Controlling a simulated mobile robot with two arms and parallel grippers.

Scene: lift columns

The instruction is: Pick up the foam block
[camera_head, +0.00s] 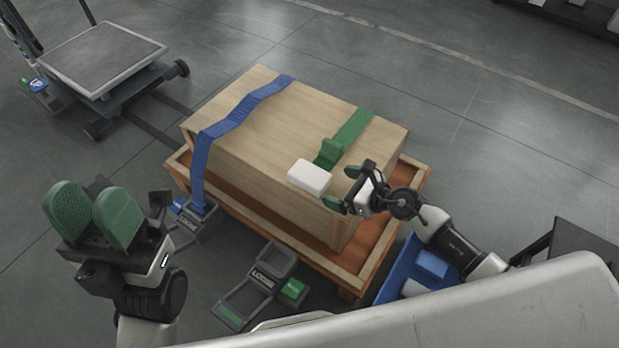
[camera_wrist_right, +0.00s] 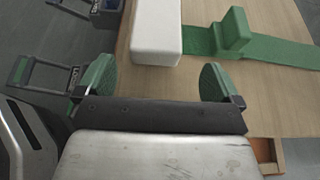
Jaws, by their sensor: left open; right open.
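The white foam block (camera_head: 310,177) lies on top of the large wooden box, near its front edge and beside the green strap. In the right wrist view the foam block (camera_wrist_right: 156,30) is just ahead of my right gripper, in line with the gap between the fingers. My right gripper (camera_head: 342,187) is open and empty, with green finger pads; it also shows in the right wrist view (camera_wrist_right: 158,77). My left gripper (camera_head: 93,212) is open and empty, pads up, at the lower left, away from the box.
The wooden box (camera_head: 290,115) sits in an orange-brown tray-like pallet (camera_head: 413,178). A blue strap (camera_head: 235,118) and a green strap (camera_head: 353,126) with a raised green piece (camera_head: 329,152) cross it. A blue bin (camera_head: 405,268) is at right; a platform cart (camera_head: 100,58) stands back left.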

